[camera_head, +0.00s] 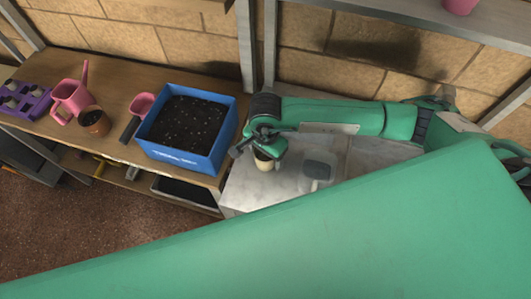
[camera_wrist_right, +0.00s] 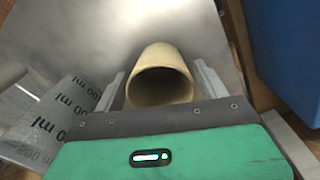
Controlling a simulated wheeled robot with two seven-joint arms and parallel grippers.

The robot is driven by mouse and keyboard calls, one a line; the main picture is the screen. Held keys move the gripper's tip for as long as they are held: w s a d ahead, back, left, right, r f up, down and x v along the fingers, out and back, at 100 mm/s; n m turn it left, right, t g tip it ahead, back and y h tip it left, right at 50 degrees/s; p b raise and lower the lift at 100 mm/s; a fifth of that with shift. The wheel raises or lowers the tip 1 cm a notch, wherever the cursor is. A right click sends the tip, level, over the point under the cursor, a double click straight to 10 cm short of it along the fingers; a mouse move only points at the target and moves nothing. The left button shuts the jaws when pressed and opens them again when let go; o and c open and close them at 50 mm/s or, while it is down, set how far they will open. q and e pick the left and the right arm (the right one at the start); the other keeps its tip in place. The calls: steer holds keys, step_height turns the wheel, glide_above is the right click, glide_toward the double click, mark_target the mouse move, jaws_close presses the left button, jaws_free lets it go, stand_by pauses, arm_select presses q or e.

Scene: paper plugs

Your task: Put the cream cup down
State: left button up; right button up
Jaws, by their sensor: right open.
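The cream cup (camera_head: 264,161) is at the left end of the grey metal worktop (camera_head: 240,190), mostly hidden from the head view by my right gripper (camera_head: 262,149). In the right wrist view the cup (camera_wrist_right: 160,57) shows its open, empty-looking mouth and appears to rest on the metal surface. My right gripper (camera_wrist_right: 160,90) is open, with one finger on each side of the cup; I cannot tell if either finger touches it. My left gripper is not in view.
A clear measuring jug (camera_head: 318,168) stands right of the cup, also in the wrist view (camera_wrist_right: 55,120). A blue soil box (camera_head: 190,130) is close on the left. Further left are a pink scoop (camera_head: 141,104), a terracotta pot (camera_head: 94,121), a pink watering can (camera_head: 72,95) and a purple tray (camera_head: 25,102).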

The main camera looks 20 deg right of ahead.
step_height(320, 180, up, 12)
steer(key=b, duration=0.3)
steer(key=shift+f, duration=0.25)
